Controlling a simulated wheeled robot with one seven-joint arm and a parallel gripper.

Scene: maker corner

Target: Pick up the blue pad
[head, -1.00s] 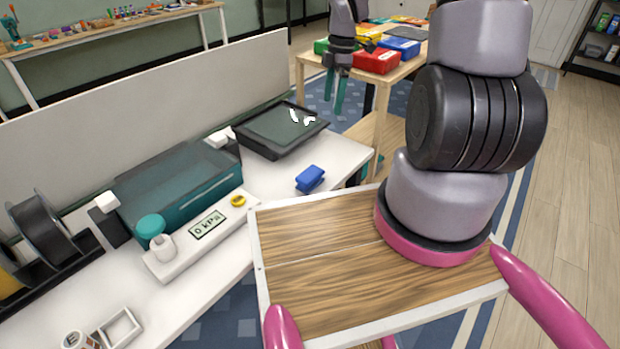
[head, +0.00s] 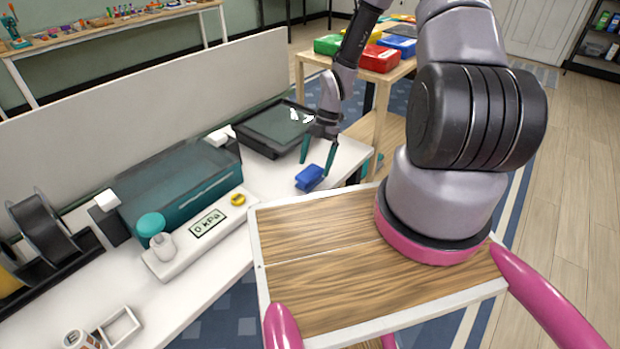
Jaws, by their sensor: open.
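The blue pad (head: 309,178) is a small blue block lying on the white bench near its right end. My gripper (head: 316,168) points down right at the pad, with its two teal fingers apart. One finger shows behind the pad's upper left and the other by its right side. I cannot tell whether the fingers touch the pad or how high the tips are above the bench.
A dark tray (head: 277,128) lies just behind the pad. A teal machine (head: 180,190) and a white panel reading 0 kPa (head: 200,233) stand to the left. My wooden deck is in front. A table with coloured bins (head: 379,58) stands farther back.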

